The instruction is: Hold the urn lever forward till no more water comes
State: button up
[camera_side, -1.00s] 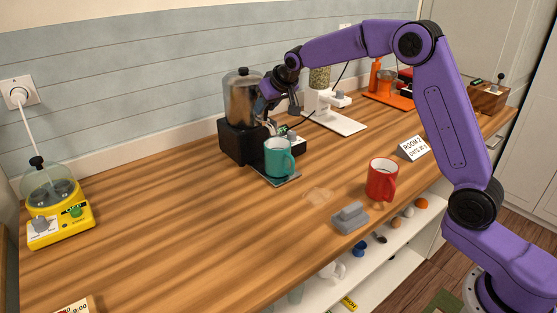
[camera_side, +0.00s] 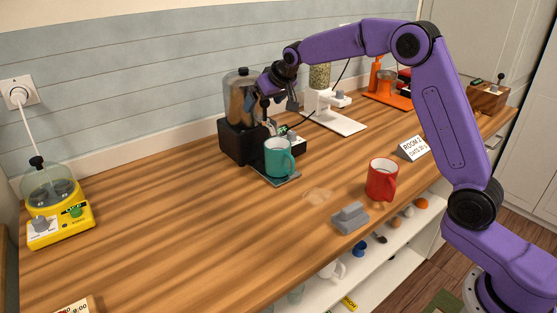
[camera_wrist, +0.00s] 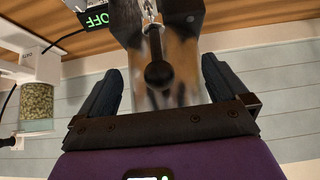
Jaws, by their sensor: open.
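The urn (camera_side: 240,98) is a metal tank with a dark lid on a black base, against the wall. A teal mug (camera_side: 278,158) stands upright on the drip tray (camera_side: 283,181) below. The tap is mostly hidden, and I cannot make out any water flow.
A display (camera_wrist: 97,19) beside the urn reads OFF in green. A white grinder (camera_side: 335,120) stands right of the urn. A red mug (camera_side: 381,181), a grey block (camera_side: 349,218) and a sign (camera_side: 413,148) are on the counter. The left-middle counter is clear.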

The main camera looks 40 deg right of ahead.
jog(key=v, duration=0.7)
jog(key=shift+w+r, duration=0.3)
jog(key=shift+w, duration=0.1)
jog(key=shift+s+a, duration=0.1)
jog(key=s+a+f+n+g+y, duration=0.1)
jog(key=s+a+f+n, duration=0.15)
jog(key=s, duration=0.55)
jog(key=s+a+f+n+g, duration=0.1)
jog(key=s+a+n+g, duration=0.1)
jog(key=s+a, duration=0.35)
jog(key=s+a+f+n+g+y, duration=0.1)
jog(key=s+f+n, duration=0.1)
jog(key=s, duration=0.7)
jog(key=s+d+f+n+g, duration=0.2)
jog(key=s+d+f+n, duration=0.1)
jog(key=s, duration=1)
jog(key=s+d+f+n+g+h, duration=0.1)
jog(key=s+d+f+n, duration=0.2)
jog(key=s, duration=1)
jog(key=shift+s+d+f+g+h, duration=0.15)
jog(key=shift+d+f+g+h, duration=0.2)
jog(key=shift+d+f, duration=0.5)
